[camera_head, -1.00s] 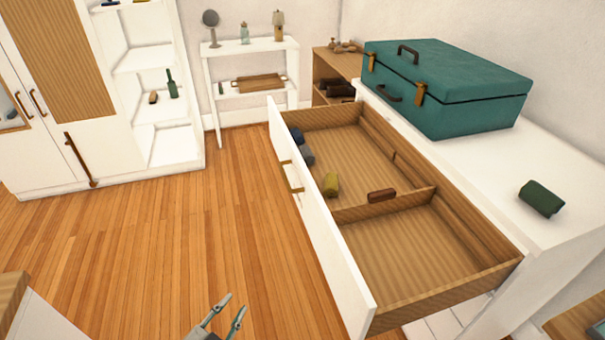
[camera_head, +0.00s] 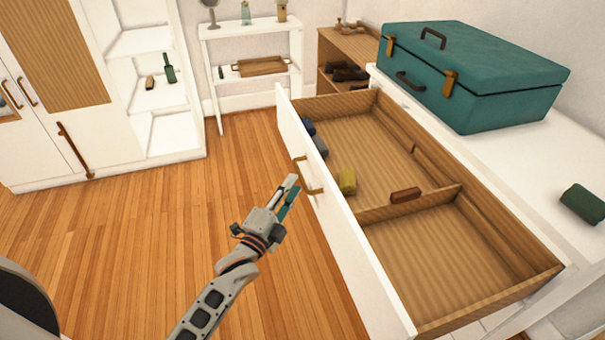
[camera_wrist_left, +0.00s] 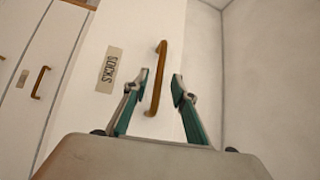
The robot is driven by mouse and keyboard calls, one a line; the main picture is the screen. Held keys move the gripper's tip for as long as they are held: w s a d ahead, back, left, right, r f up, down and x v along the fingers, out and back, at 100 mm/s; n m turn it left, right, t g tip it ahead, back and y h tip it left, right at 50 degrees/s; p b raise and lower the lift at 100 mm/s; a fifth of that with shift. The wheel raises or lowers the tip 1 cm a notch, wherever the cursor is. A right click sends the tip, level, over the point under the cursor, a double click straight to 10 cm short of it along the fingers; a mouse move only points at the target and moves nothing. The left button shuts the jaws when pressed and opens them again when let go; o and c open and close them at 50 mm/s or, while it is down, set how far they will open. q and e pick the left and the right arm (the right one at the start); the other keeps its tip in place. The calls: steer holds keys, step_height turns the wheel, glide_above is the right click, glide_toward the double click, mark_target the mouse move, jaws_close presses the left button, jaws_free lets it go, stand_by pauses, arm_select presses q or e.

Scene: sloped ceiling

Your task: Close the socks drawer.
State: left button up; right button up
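The socks drawer (camera_head: 340,235) is pulled far out of the white dresser, its white front facing left. Its bar handle (camera_head: 308,175) is brass-coloured. In the left wrist view the handle (camera_wrist_left: 157,80) stands beside a label (camera_wrist_left: 108,70) reading SOCKS. My left gripper (camera_head: 288,194) is just in front of the drawer front, close to the handle. In the left wrist view its fingers (camera_wrist_left: 161,84) are open, one to each side of the handle in the picture. I cannot tell whether they touch it. My right gripper is not in view.
Rolled socks, among them a yellow one (camera_head: 347,181) and a brown one (camera_head: 405,195), lie in the drawer. A teal suitcase (camera_head: 475,75) and a green roll (camera_head: 583,203) are on the dresser top (camera_head: 520,165). The wooden floor (camera_head: 130,240) to the left is clear.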

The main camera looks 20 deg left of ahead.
mark_target(300, 173)
arm_select(q)
steer(key=shift+x, duration=2.65)
jaws_close()
